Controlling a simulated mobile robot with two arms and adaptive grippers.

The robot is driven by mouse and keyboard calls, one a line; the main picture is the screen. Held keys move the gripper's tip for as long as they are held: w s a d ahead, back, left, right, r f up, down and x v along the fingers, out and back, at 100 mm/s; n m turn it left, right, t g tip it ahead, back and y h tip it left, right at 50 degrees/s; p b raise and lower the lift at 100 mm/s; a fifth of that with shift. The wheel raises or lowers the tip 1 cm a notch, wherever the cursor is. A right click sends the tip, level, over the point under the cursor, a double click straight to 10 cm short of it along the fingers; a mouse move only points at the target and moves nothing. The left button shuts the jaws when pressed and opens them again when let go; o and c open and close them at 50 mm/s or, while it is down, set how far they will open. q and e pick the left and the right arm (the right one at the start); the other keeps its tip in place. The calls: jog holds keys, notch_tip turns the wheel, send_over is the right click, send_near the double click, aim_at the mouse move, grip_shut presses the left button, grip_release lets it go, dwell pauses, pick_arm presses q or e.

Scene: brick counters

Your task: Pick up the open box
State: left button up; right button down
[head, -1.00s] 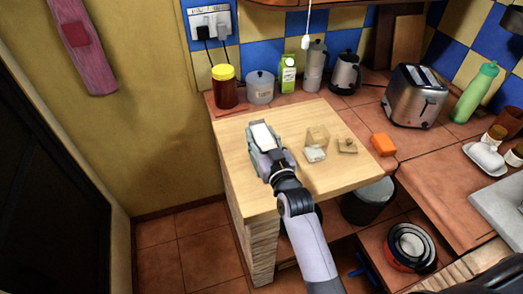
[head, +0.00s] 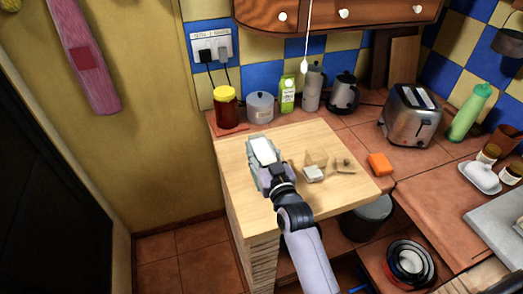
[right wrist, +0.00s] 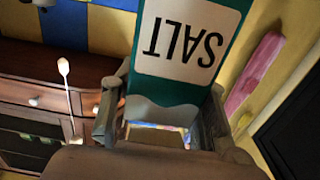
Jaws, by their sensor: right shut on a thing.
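A green-teal box with a white label reading SALT (right wrist: 180,45) fills the upper middle of the right wrist view, its lettering upside down. A curved edge and a hollow show at its lower end. In the head view the box (head: 263,150) shows as a white and green top, over the left part of the wooden board. My right gripper (head: 266,170) is shut on this box, with one finger on each side; it also shows in the right wrist view (right wrist: 160,118). I cannot tell whether the box touches the board. My left gripper is out of view.
The wooden board (head: 240,190) also bears a small clear container (head: 316,160), a whitish block (head: 313,174) and a small lid-like piece (head: 346,166). A red-brown jar (head: 225,110), a pot (head: 260,108) and a carton (head: 287,95) stand behind. An orange block (head: 380,164) lies right.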

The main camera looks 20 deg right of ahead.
notch_tip(320, 180, up, 17)
jog(key=p, duration=1.3)
jog(key=shift+f, duration=0.1)
